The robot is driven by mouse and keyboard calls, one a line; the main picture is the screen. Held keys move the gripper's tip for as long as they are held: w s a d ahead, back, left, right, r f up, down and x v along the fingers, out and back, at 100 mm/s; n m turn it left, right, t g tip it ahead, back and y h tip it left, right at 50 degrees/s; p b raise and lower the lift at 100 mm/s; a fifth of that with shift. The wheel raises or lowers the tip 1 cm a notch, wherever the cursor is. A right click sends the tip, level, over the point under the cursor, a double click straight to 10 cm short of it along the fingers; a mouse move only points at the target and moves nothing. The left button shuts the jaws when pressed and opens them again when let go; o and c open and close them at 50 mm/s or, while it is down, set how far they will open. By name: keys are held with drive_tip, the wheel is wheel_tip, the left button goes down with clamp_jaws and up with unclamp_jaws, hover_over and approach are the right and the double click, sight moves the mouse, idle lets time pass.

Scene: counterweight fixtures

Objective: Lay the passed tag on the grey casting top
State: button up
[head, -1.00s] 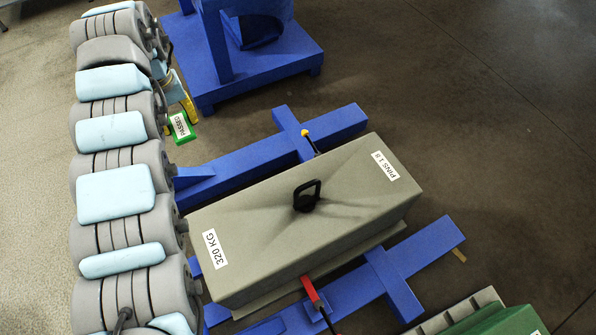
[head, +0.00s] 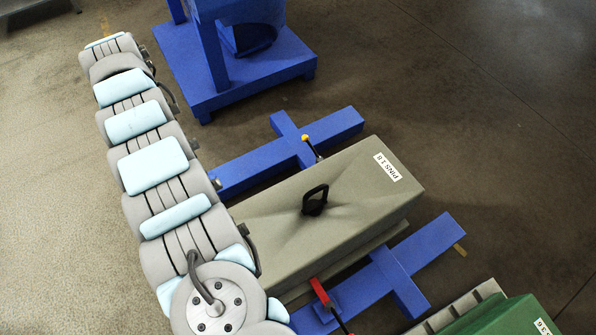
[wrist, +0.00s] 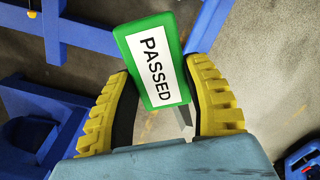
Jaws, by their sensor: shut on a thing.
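The passed tag (wrist: 157,65) is a green block with a white label reading PASSED. My gripper (wrist: 163,78) has yellow ribbed fingers and is shut on it, with the tag held out beyond the fingertips in the wrist view. In the head view the tag and gripper do not show. The grey casting (head: 345,190) is a long box with a flat top, a black lifting handle (head: 315,200) in its middle and a white PINS label (head: 388,167) at its far end. My arm hides its near left end. I cannot make out its top in the wrist view.
Blue beams (head: 270,155) carry the casting, with a yellow-knobbed lever (head: 306,139) behind and a red-handled lever (head: 320,293) in front. A blue stand (head: 235,65) is at the back. A green casting (head: 505,318) is at lower right. The casting top beside the handle is clear.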

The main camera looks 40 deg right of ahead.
drive_tip(key=shift+d+f+n, duration=0.2)
drive_tip(key=shift+d+n, duration=0.1)
drive_tip(key=shift+d, duration=0.65)
drive_tip(key=shift+s, duration=0.1)
drive_tip(key=shift+d+f, duration=0.1)
drive_tip(key=shift+s+d+f, duration=0.1)
drive_tip(key=shift+s+d, duration=0.05)
drive_tip(key=shift+d, duration=0.15)
drive_tip(key=shift+s+d+f+p, duration=0.1)
drive_tip(key=shift+d+f+p, duration=0.05)
drive_tip(key=shift+d+p, duration=0.2)
drive_tip(key=shift+d+f+n, duration=0.15)
drive_tip(key=shift+n, duration=0.15)
